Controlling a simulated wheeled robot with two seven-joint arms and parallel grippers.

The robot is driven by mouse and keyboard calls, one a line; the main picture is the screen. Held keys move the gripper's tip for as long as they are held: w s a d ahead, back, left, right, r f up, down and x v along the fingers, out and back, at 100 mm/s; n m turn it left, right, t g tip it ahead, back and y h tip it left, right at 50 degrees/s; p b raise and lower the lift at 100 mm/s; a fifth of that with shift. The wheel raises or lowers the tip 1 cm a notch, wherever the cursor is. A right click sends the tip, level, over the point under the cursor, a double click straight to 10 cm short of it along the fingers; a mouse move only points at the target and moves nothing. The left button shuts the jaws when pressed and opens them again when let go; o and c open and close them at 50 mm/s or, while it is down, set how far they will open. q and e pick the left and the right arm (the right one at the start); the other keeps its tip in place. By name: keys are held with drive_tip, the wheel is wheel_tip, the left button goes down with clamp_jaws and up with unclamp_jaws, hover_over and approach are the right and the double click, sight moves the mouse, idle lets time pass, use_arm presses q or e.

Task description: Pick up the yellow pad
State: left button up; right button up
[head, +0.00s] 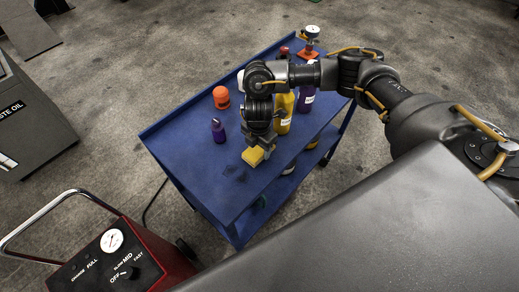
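The yellow pad (253,156) is a small block at the tips of my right gripper (260,148), over the near part of the blue cart top (200,150). The gripper points down and its fingers appear closed on the pad. A dark patch on the cart top, left of and below the pad, looks like a shadow, so the pad seems slightly raised. The gripper hides part of the pad's far side. My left gripper is not in view.
A purple bottle (218,131) and an orange-topped object (221,97) stand to the left on the cart. A yellow bottle (284,112) and another purple bottle (306,99) stand behind the gripper. A red machine (120,262) is at the lower left.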

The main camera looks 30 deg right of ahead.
sight(259, 148)
drive_tip(key=c, duration=0.5)
drive_tip(key=shift+w+r, duration=0.1)
drive_tip(key=shift+r, duration=0.45)
wheel_tip(259, 148, up, 3)
drive_tip(key=shift+a+f, duration=0.1)
drive_tip(key=shift+f, duration=0.1)
drive_tip(key=shift+s+a+r+b, duration=0.35)
drive_tip(key=shift+s+a+r, duration=0.45)
drive_tip(key=shift+s+r, duration=1.1)
drive_tip(key=shift+s+a+r+b, duration=0.3)
drive_tip(key=shift+s+a+r, duration=0.7)
drive_tip(key=shift+s, duration=1.55)
drive_tip(key=shift+s+a+r+b, duration=0.35)
drive_tip(key=shift+s+a+r, duration=0.2)
drive_tip(key=shift+s+r, duration=1.45)
drive_tip(key=shift+s+f, duration=0.2)
drive_tip(key=shift+f, duration=0.05)
